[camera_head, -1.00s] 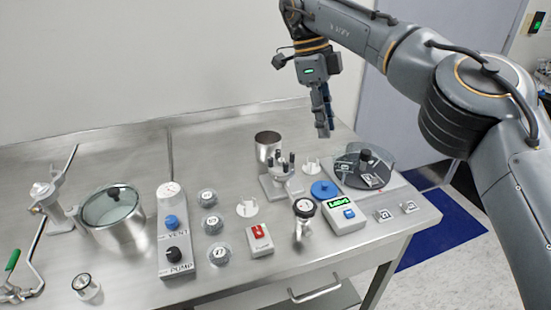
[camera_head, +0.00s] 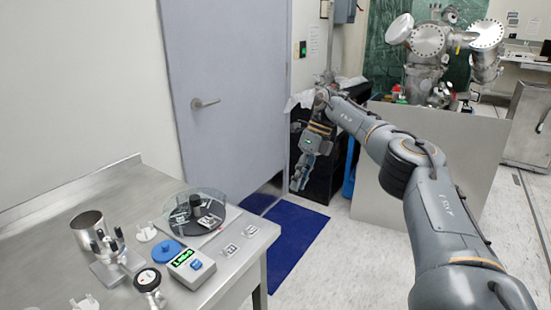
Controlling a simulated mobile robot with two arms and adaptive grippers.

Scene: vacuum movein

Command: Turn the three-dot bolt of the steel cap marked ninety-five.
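I cannot make out a steel cap marked ninety-five or a three-dot bolt in this view. A steel vacuum chamber (camera_head: 427,72) with several bolted round flanges stands at the back right; any marks on it are too small to read. My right gripper (camera_head: 301,182) hangs fingers down in front of the door and dark shelf, right of the bench and well short of the chamber. Its fingers look close together and nothing shows between them, but I cannot tell whether they are shut. My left gripper is not in view.
The steel bench (camera_head: 105,205) at left holds a metal cup (camera_head: 88,228), a clear-covered round dish (camera_head: 212,212), a blue disc (camera_head: 166,251), a green-display box (camera_head: 191,265) and a gauge (camera_head: 149,282). A blue mat (camera_head: 297,232) lies on open floor. A grey panel (camera_head: 432,165) stands below the chamber.

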